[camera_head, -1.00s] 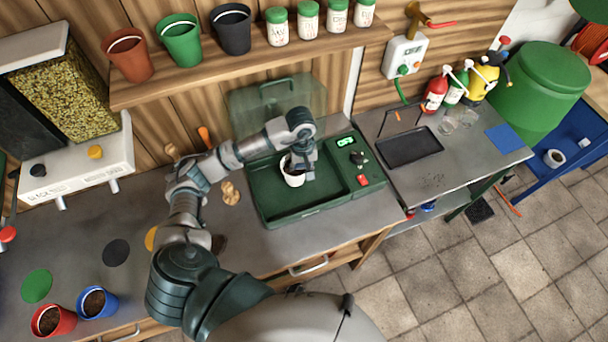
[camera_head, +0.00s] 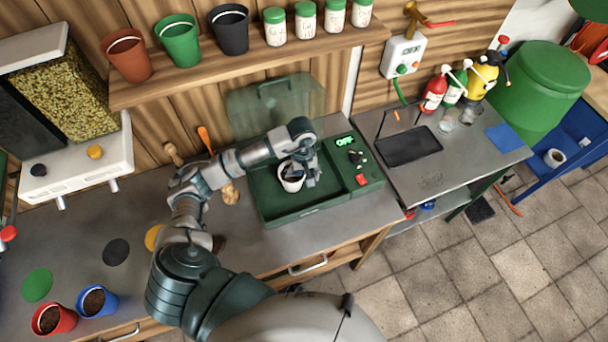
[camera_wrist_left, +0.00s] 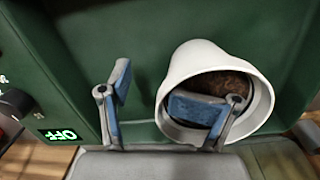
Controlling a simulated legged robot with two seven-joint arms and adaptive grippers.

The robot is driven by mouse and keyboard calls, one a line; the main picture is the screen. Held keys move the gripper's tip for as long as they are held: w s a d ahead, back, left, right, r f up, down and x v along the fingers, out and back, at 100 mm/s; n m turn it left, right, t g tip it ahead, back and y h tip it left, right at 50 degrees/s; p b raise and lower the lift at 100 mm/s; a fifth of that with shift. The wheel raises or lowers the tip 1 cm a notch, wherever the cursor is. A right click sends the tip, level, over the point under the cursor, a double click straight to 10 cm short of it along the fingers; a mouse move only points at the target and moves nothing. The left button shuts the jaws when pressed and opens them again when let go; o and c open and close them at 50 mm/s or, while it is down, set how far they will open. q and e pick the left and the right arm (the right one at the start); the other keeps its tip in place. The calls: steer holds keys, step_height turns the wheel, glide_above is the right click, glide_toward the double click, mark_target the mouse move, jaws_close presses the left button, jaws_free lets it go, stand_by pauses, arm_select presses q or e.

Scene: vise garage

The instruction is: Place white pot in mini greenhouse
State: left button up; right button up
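The white pot (camera_head: 291,184), with dark soil, is within the green base of the mini greenhouse (camera_head: 290,214). In the left wrist view the pot (camera_wrist_left: 195,62) shows its mouth towards the camera, with brown soil inside. My left gripper (camera_head: 305,181) is at the pot's right side in the head view. In the left wrist view its fingers (camera_wrist_left: 150,92) are spread, one over the pot's mouth and one outside, with a gap to the pot wall. The greenhouse's clear lid (camera_head: 275,102) is raised at the back. My right gripper is out of view.
The greenhouse panel display (camera_head: 345,141) reads OFF. Red (camera_head: 54,320) and blue (camera_head: 97,302) pots stand at the bench's front left. A shelf (camera_head: 250,62) with pots and jars hangs above. A black tray (camera_head: 408,146) lies on the right table.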

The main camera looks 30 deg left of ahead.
arm_select(q)
steer(key=shift+d+r, duration=0.1)
steer(key=shift+d, duration=0.1)
steer(key=shift+r, duration=0.35)
steer(key=r, duration=0.6)
steer(key=a+r+b, duration=0.1)
steer(key=r, duration=0.2)
steer(key=shift+w+a+r, duration=0.1)
steer(key=shift+w+r, duration=0.05)
steer(key=shift+r, duration=0.95)
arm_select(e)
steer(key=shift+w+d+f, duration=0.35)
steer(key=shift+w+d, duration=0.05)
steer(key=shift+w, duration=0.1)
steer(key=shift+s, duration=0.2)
